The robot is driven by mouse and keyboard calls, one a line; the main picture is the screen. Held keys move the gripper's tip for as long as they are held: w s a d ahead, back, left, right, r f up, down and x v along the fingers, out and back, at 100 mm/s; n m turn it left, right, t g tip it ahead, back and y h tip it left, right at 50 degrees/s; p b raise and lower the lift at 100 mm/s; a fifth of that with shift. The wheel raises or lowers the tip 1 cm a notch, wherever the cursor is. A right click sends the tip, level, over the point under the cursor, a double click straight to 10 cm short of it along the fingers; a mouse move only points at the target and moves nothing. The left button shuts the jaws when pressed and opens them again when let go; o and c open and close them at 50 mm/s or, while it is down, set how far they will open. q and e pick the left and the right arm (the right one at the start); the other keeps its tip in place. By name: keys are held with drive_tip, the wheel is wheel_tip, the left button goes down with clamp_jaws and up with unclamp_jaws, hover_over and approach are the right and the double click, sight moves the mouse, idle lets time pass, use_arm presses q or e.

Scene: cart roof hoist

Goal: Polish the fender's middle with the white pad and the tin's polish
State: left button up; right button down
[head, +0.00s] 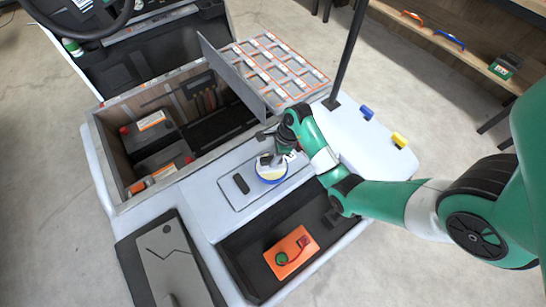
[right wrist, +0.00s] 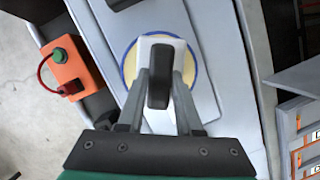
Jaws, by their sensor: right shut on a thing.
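My right gripper (head: 268,158) is shut on the black handle of the white pad (right wrist: 150,48). In the right wrist view my right gripper (right wrist: 160,85) has a finger on each side of that handle. The round tin (head: 271,177) has a blue rim and pale yellow polish inside. The pad is over the tin (right wrist: 189,70) and covers much of its opening; I cannot tell whether it touches the polish. The tin stands on a pale grey panel of the cart. A smooth pale body section (head: 365,140), perhaps the fender, lies to the right. My left gripper is not in view.
A black block (head: 240,184) lies left of the tin. An orange box (head: 291,251) sits in a dark tray in front. A blue piece (head: 367,112) and a yellow piece (head: 399,140) stand on the pale section. A dark post (head: 346,55) rises behind it.

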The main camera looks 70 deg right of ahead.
drive_tip(key=shift+f+b, duration=0.5)
drive_tip(key=shift+f, duration=0.1)
idle(1.8)
wheel_tip(320, 180, up, 7)
drive_tip(key=p, duration=0.7)
drive_tip(key=shift+r, duration=0.2)
drive_tip(key=shift+f, duration=0.1)
